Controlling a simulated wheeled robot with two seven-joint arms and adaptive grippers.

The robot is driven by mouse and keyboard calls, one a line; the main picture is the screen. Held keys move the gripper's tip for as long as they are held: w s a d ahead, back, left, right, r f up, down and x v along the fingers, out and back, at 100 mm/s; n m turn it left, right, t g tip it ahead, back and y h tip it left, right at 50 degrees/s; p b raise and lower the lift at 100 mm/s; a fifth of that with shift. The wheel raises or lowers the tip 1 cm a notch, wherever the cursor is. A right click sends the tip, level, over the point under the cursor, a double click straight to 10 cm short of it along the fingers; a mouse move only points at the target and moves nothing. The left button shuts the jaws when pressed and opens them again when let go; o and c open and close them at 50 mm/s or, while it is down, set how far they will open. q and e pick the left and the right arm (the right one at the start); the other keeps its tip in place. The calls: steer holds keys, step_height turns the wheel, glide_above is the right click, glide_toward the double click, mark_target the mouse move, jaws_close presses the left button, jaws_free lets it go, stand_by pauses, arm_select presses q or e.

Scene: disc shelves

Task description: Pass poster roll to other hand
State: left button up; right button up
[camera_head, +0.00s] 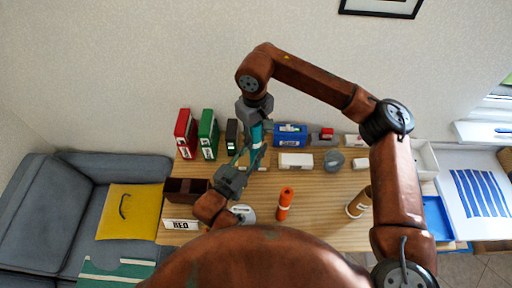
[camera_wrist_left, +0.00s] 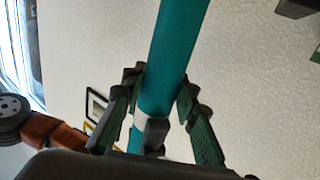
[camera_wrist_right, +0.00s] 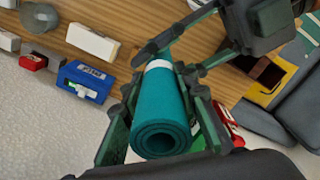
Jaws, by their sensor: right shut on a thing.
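The teal poster roll (camera_head: 256,134) stands roughly upright above the table. My right gripper (camera_head: 257,122) comes down from above and is shut on its upper part. In the right wrist view the roll (camera_wrist_right: 165,108) lies between the right fingers, its spiral end towards the camera and a white band further along. My left gripper (camera_head: 245,162) reaches up from below, its fingers either side of the roll's lower part. In the left wrist view the roll (camera_wrist_left: 170,55) runs between the open left fingers, close to them; contact is unclear.
Red (camera_head: 186,133) and green (camera_head: 208,134) binders, a blue box (camera_head: 290,135), a white box (camera_head: 296,160) and a grey cup (camera_head: 334,160) stand along the table's back. A brown box (camera_head: 187,190) is at left.

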steer(key=o, duration=1.2)
steer(key=shift+w+a, duration=0.1)
